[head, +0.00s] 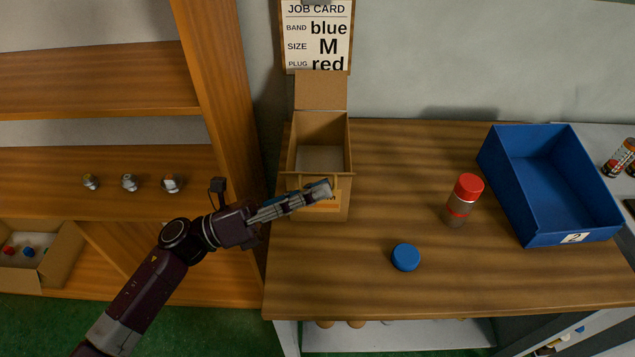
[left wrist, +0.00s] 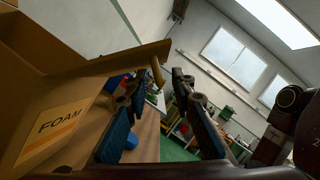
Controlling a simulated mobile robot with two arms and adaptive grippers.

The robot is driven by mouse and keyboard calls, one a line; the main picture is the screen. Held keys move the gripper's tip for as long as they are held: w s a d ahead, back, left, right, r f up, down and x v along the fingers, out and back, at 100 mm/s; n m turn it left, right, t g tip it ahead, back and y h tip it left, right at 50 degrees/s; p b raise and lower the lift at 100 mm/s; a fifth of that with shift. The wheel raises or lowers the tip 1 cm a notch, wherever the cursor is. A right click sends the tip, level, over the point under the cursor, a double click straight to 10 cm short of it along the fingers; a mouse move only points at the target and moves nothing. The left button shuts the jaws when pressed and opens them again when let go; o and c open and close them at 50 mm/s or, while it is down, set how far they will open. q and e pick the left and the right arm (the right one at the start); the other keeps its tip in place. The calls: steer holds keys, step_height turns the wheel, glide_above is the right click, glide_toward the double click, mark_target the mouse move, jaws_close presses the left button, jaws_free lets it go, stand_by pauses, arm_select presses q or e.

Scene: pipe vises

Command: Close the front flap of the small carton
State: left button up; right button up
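The small carton (head: 348,160) stands open at the left end of the bench, its back flap (head: 320,90) raised. Its front wall carries an orange label, which reads FOAM in the left wrist view (left wrist: 60,124). In that view the front flap (left wrist: 115,62) sticks outward from the carton's top edge, with a small tan peg at its outer end. My left gripper (head: 328,190) is in front of the carton, across its front wall. Its fingers (left wrist: 160,88) are apart with nothing between them, close below the flap; I cannot tell if they touch it. My right gripper is out of view.
A red-capped bottle (head: 462,200), a blue round lid (head: 405,257) and a blue bin (head: 555,185) marked 2 stand on the bench right of the carton. A wooden shelf upright (head: 220,100) is close on the left. A job card (head: 317,35) hangs behind.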

arm_select(q)
steer(key=shift+d+r, duration=0.1)
steer(key=shift+d, duration=0.25)
jaws_close()
